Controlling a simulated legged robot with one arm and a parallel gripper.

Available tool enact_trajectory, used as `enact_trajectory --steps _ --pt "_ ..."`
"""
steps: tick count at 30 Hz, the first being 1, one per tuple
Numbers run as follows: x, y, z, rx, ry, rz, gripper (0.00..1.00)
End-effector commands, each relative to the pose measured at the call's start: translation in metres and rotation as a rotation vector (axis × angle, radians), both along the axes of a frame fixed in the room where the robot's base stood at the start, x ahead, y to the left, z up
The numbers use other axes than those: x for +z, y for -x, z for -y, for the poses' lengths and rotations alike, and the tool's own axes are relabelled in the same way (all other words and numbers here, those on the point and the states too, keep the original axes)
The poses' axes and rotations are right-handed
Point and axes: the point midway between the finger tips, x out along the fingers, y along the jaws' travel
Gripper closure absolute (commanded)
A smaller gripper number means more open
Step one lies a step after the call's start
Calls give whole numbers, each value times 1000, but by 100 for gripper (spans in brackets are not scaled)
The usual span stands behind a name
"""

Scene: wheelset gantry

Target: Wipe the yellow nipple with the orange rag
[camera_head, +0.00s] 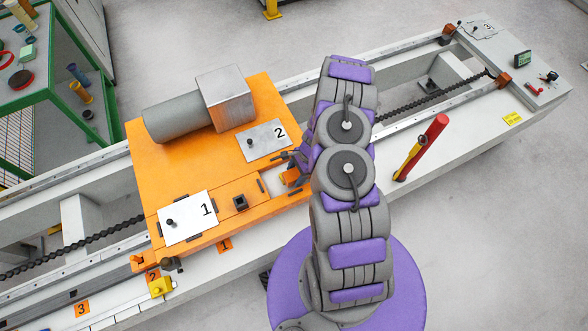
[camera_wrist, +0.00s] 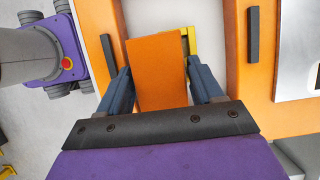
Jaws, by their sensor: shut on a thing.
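My gripper (camera_wrist: 160,82) is shut on the orange rag (camera_wrist: 152,72), which shows as a flat orange block between its two blue-grey fingers. In the head view my gripper (camera_head: 290,165) is at the right edge of the orange carriage (camera_head: 165,160), and the rag (camera_head: 290,177) is partly hidden by the arm. In the wrist view a yellow part (camera_wrist: 193,40) shows just beyond the rag's right top corner, mostly covered; I cannot tell whether they touch or whether it is the nipple. Another small yellow piece (camera_head: 160,287) sits at the carriage's front left corner.
The carriage bears plates 1 (camera_head: 187,222) and 2 (camera_head: 264,140) and a grey cylinder with a block (camera_head: 225,98). A green-framed table (camera_head: 50,92) is at upper left.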

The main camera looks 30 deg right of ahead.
Motion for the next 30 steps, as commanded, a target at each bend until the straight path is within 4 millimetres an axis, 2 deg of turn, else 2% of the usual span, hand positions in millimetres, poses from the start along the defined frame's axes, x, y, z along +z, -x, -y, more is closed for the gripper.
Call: enact_trajectory --steps 5,13,17,21,30 --pt "-3 6 -1 1 -2 -2 59" --pt "-4 -4 2 2 5 1 58" --pt "-3 -14 1 3 6 1 77" --pt "-2 -25 1 2 4 1 78" --pt "-1 -34 1 0 2 0 78"
